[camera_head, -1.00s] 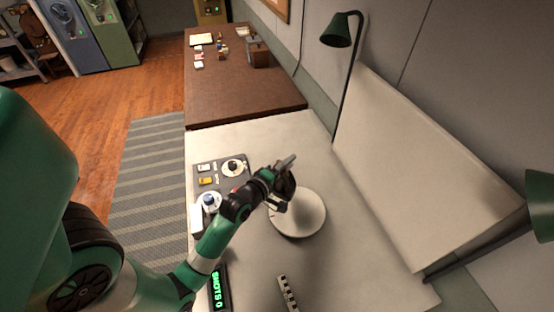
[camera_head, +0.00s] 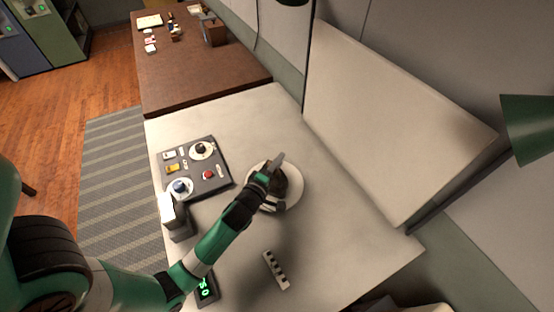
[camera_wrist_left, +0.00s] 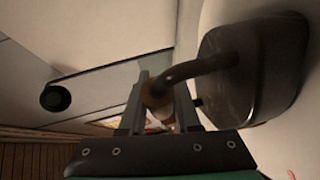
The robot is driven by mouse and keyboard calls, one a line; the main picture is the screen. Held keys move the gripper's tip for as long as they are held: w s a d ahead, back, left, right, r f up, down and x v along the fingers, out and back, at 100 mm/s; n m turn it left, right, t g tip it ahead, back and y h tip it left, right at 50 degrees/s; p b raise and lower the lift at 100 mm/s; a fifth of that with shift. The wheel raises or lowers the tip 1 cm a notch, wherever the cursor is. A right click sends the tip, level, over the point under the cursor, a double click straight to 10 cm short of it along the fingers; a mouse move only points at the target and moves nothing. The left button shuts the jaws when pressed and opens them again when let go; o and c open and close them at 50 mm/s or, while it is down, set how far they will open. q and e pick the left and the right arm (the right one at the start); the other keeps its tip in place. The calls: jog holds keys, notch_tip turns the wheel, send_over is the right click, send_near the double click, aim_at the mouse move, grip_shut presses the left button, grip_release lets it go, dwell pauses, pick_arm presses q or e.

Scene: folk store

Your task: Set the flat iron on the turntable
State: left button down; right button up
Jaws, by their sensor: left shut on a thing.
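The flat iron (camera_head: 280,180) is dark, with a curved handle. My left gripper (camera_head: 266,184) is shut on the handle and holds the iron over the white round turntable (camera_head: 293,196) on the pale table. In the left wrist view the fingers (camera_wrist_left: 158,100) close around the handle, and the iron's dark body (camera_wrist_left: 262,65) hangs to the right, near a pale surface. The iron and gripper hide much of the disc. I cannot tell whether the iron touches it. My right gripper is not in view.
A grey control panel (camera_head: 222,182) with knobs and a red button lies left of the turntable. A small upright box (camera_head: 173,215), a lit display (camera_head: 206,290) and a black-and-white checked strip (camera_head: 275,270) are nearer. A large slanted pale board (camera_head: 390,110) stands at the right.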

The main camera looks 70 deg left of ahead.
pick_arm(q)
jog(key=shift+w+r, duration=0.1)
jog(key=shift+r, duration=0.15)
jog(key=shift+f, duration=0.2)
jog(key=c, duration=0.6)
grip_release()
jog(key=shift+a, duration=0.1)
jog(key=shift+f, duration=0.1)
jog(key=shift+r, duration=0.2)
jog(key=v, duration=0.7)
jog(key=b+v, duration=0.1)
jog(key=v, duration=0.3)
jog(key=shift+f, duration=0.25)
jog(key=shift+s+d+r, duration=0.2)
jog(key=shift+s+d, duration=0.2)
jog(key=shift+s, duration=0.1)
